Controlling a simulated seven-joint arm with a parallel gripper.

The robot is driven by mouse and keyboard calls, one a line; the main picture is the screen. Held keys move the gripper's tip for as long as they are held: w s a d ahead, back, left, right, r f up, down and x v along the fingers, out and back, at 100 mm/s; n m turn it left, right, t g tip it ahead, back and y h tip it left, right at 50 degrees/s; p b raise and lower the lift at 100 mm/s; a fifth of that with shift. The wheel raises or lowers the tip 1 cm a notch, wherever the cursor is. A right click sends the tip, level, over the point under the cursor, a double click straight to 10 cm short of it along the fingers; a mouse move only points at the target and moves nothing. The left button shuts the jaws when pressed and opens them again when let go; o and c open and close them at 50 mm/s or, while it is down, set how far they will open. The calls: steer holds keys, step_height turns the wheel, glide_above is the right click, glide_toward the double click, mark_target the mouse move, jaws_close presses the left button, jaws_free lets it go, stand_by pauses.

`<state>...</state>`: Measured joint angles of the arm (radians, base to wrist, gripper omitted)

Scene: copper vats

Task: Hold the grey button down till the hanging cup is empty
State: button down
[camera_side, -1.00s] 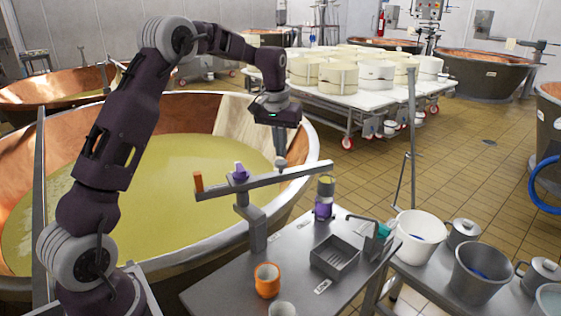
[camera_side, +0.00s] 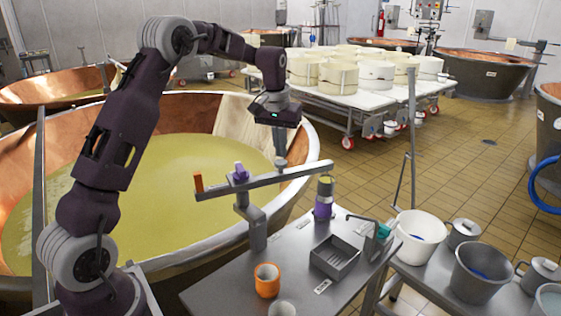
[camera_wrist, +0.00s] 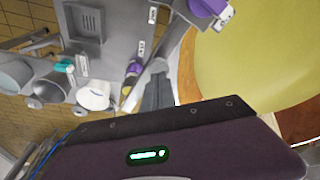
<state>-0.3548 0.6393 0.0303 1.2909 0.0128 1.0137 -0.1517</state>
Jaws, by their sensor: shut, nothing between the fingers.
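My gripper (camera_side: 281,158) is shut and empty, its fingers pointing down at the right half of the grey bar (camera_side: 220,190) above the table's edge. It also shows in the wrist view (camera_wrist: 158,68). I cannot pick out the grey button under the fingertips, nor tell whether they touch or press it. A small cup-like vessel with a purple body and yellow top (camera_side: 323,207) is below the bar's right end; it also shows in the wrist view (camera_wrist: 134,68). Whether it hangs or stands is unclear. The bar also carries an orange piece (camera_side: 198,182) and a purple piece (camera_side: 240,174).
A copper vat (camera_side: 40,182) of yellow liquid lies behind the bar. The grey table (camera_side: 225,296) holds an orange cup (camera_side: 267,280) and a square tray (camera_side: 334,262). A teal-handled piece (camera_side: 382,231), white bucket (camera_side: 420,232) and grey pots (camera_side: 478,274) are to the right.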

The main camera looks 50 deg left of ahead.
mark_target(281, 162)
steer(key=shift+f, duration=0.15)
steer(key=shift+f, duration=1.3)
stand_by(2.0)
steer(key=shift+r, duration=3.55)
